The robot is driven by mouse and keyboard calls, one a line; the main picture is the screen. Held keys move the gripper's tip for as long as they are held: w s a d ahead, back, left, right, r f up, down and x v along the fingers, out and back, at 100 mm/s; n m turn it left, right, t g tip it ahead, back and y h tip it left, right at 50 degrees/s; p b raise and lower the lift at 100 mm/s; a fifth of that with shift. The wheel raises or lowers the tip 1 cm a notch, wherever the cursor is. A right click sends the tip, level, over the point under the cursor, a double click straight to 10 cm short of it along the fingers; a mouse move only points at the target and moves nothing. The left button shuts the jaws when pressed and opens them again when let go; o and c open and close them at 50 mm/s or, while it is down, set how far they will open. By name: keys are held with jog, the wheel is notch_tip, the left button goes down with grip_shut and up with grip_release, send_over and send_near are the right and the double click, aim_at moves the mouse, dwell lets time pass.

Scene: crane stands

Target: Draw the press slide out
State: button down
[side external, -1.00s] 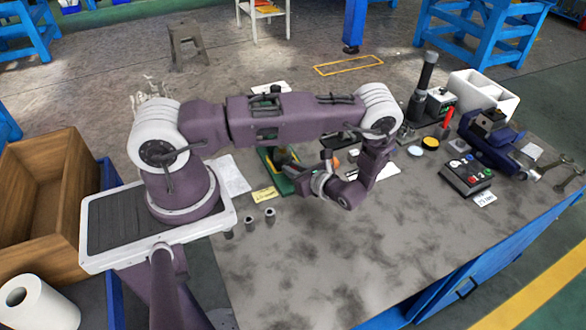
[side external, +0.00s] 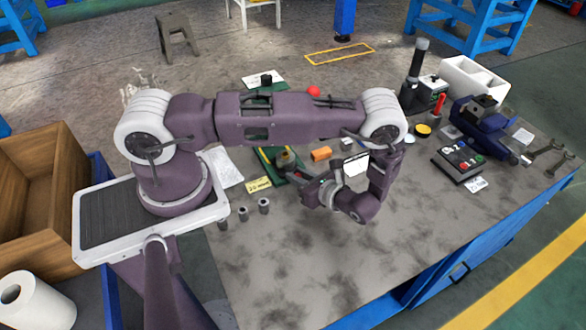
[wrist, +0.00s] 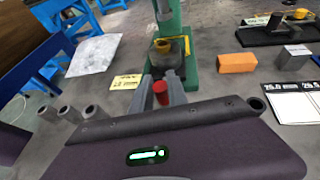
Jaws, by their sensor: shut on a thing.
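The green press (wrist: 170,15) stands ahead of my gripper in the wrist view. Its dark slide (wrist: 166,57) carries a yellow-topped round piece (wrist: 161,45) and sticks out toward me. My gripper (wrist: 163,84) is shut on the slide's front, with a red knob (wrist: 160,92) showing between the fingers. The exact contact is partly hidden. In the side view, my gripper (side external: 301,173) reaches left to the slide (side external: 287,159) at the green press base (side external: 265,158); my arm hides much of the press.
An orange block (wrist: 237,62) and a grey block (wrist: 291,57) lie right of the press. A yellow label (wrist: 126,81) lies left of it. Several small grey cylinders (side external: 243,214) stand nearer my base. The front of the bench is clear.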

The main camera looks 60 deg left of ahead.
jog(key=c, duration=1.3)
grip_release()
jog(key=shift+d, duration=0.15)
jog(key=v, duration=0.7)
jog(key=s+d+r+n+h, duration=0.15)
jog(key=r+n+h, duration=0.3)
jog(key=r, duration=0.75)
jog(key=d+r+n+h, duration=0.2)
jog(key=r+n+h, duration=0.25)
jog(key=r, duration=0.75)
jog(key=s+d+r+n+t+h, duration=0.3)
jog(key=s+r+n+t, duration=0.3)
jog(key=s+r, duration=0.5)
jog(key=s+t+h, duration=0.1)
jog(key=s+t, duration=0.1)
jog(key=s, duration=0.1)
jog(key=shift+d+r+n, duration=0.3)
jog(key=shift+n, duration=0.1)
